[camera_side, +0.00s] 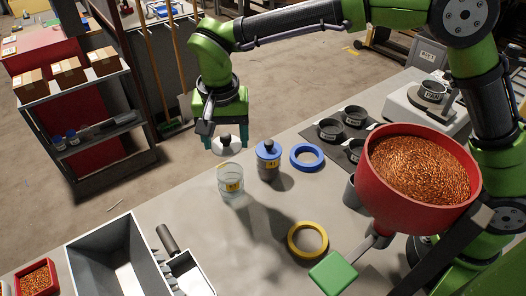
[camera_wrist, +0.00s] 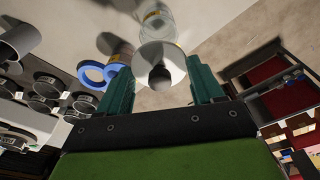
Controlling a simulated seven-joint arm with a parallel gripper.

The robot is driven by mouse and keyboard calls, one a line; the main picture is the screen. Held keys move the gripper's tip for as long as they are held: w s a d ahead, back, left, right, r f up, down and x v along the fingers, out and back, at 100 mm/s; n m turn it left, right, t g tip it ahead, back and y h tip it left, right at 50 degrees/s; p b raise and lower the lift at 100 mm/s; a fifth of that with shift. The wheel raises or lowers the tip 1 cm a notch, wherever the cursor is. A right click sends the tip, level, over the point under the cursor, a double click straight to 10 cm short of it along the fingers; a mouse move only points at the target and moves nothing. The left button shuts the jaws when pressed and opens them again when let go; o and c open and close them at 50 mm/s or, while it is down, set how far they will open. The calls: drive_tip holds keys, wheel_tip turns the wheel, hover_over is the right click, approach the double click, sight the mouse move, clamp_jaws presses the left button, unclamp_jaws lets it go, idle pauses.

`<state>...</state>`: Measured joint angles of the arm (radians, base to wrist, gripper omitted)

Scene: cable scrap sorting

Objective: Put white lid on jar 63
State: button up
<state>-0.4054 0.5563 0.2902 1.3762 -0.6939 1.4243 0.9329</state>
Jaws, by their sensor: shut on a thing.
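The white lid (camera_side: 226,150) has a dark round knob and is held at the fingertips of my gripper (camera_side: 227,137). In the wrist view the lid (camera_wrist: 178,60) sits between the two green fingers of my gripper (camera_wrist: 161,78). Just below the lid in the side view stands a clear glass jar (camera_side: 230,185) with a yellow label, upright, open and apparently empty. Its label number is too blurred to read surely. The lid looks level and a little above the jar's rim, apart from it. In the wrist view the lid partly covers the jar (camera_wrist: 156,14).
A blue-lidded jar (camera_side: 268,165) stands close right of the glass jar. A blue ring (camera_side: 307,157) and a yellow ring (camera_side: 308,240) lie flat. A red funnel of copper scrap (camera_side: 386,206) stands right. A grey bin (camera_side: 113,265) is front left.

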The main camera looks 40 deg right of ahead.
wheel_tip(320, 180, down, 7)
drive_tip(key=shift+f, duration=0.2)
idle(0.6)
idle(0.6)
drive_tip(key=o, duration=1.1)
drive_tip(key=shift+r, duration=0.1)
